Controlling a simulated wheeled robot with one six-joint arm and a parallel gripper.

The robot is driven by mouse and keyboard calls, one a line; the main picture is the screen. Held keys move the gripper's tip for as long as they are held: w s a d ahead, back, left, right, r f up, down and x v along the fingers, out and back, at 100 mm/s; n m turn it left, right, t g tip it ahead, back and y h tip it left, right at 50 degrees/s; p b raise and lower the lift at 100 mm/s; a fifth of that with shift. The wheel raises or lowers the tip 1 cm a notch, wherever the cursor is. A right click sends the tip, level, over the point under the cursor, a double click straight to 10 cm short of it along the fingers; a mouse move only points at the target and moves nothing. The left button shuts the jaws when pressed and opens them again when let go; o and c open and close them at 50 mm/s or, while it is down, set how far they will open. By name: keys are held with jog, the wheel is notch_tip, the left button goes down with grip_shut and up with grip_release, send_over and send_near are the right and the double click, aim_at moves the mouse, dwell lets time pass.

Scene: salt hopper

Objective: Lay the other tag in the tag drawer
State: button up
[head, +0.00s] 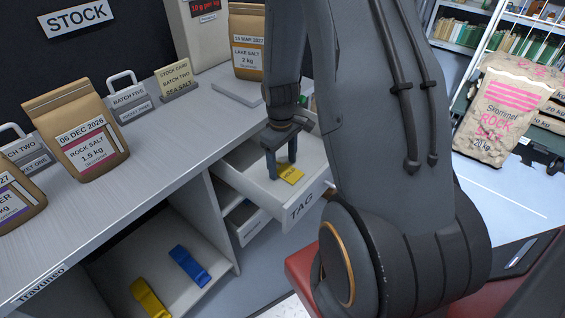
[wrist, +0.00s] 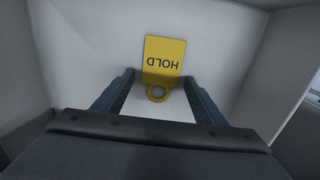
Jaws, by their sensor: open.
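A yellow tag (head: 291,175) marked HOLD lies flat on the floor of the open tag drawer (head: 262,191), whose front reads TAG. In the wrist view the tag (wrist: 163,62) lies ahead of my fingers, with its ring end between them. My gripper (head: 281,171) is open and empty, reaching down inside the drawer with its fingers beside the tag. In the wrist view the two fingers of my gripper (wrist: 158,98) stand apart on either side of the ring. Two metal tags with loop handles stand on the counter, BATCH FIVE (head: 130,97) and BATCH TWO (head: 22,148).
Paper salt bags, including ROCK SALT (head: 76,134) and LAKE SALT (head: 247,45), stand on the counter (head: 160,135). A STOCK CARD (head: 174,78) stands there too. Blue (head: 189,265) and yellow (head: 150,299) clips lie on the shelf below. A large Skommel sack (head: 502,110) is at right.

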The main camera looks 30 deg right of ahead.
aim_at(282, 168)
notch_tip(282, 168, up, 11)
jog(key=s+a+r+m, duration=0.2)
jog(key=s+a+r, duration=0.2)
jog(key=s, duration=0.3)
jog(key=s+a+r+m, duration=0.3)
jog(key=s+a+r, duration=0.1)
jog(key=s+a, duration=0.2)
jog(key=shift+s+r, duration=0.2)
jog(key=shift+s, duration=0.3)
jog(key=shift+a, duration=0.1)
jog(key=a+p, duration=0.1)
jog(key=a+r, duration=0.1)
jog(key=a+n+p, duration=0.1)
jog(key=shift+s+r+p, duration=0.1)
jog(key=shift+r+p, duration=0.2)
